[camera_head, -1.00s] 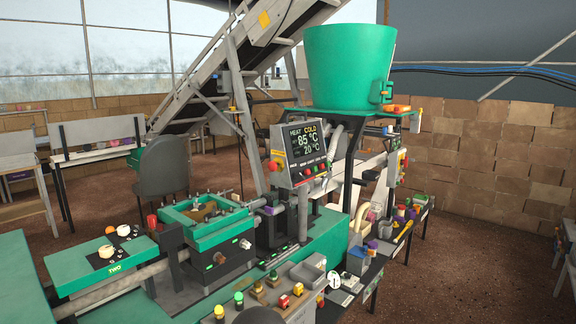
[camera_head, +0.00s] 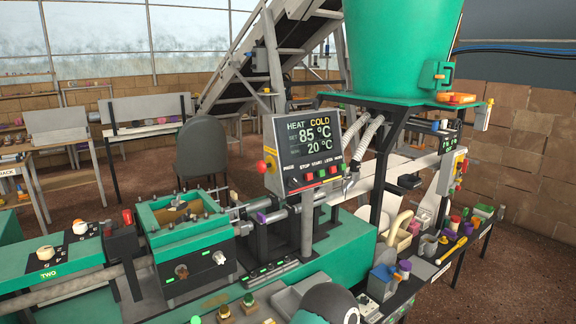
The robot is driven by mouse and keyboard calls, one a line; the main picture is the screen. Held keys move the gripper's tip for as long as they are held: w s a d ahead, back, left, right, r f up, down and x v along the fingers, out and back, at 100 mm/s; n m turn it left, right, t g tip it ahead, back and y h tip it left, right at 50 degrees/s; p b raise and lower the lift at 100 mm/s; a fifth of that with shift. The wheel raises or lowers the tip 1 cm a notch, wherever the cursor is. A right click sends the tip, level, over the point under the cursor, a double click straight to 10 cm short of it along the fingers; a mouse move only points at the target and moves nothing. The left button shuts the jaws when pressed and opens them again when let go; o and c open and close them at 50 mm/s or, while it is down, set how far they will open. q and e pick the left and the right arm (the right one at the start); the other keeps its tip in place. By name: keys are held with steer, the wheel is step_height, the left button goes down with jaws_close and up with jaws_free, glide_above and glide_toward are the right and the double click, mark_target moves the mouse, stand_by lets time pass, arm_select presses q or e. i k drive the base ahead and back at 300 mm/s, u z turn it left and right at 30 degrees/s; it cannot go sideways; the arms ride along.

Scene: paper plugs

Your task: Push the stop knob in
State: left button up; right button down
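The control panel (camera_head: 306,150) faces me in the middle of the view. Its screen reads HEAT COLD, 85 °C and 20 °C. A row of small coloured buttons (camera_head: 320,174) runs along its lower edge under labels too small to read surely. A red round knob (camera_head: 262,167) sticks out from a yellow box on the panel's left side. No label shows on it, and I cannot tell whether it is out or in. Neither of my grippers is in view. A dark rounded part with green shows at the bottom edge, and nothing touches the knob.
A green hopper (camera_head: 400,48) stands behind and right of the panel. A green open-topped box (camera_head: 184,216) with small knobs on its front is at left. A side bench (camera_head: 462,238) at right is crowded with cups and tools. Brown floor lies free at far right.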

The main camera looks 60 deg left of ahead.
mark_target(262, 167)
steer(key=z, duration=0.15)
steer(key=i, duration=0.75)
steer(key=u, duration=1.5)
steer(key=i, duration=0.15)
steer(key=u, duration=1.8)
steer(key=k, duration=0.65)
steer(key=u, duration=0.15)
steer(key=i, duration=0.65)
steer(key=z, duration=0.1)
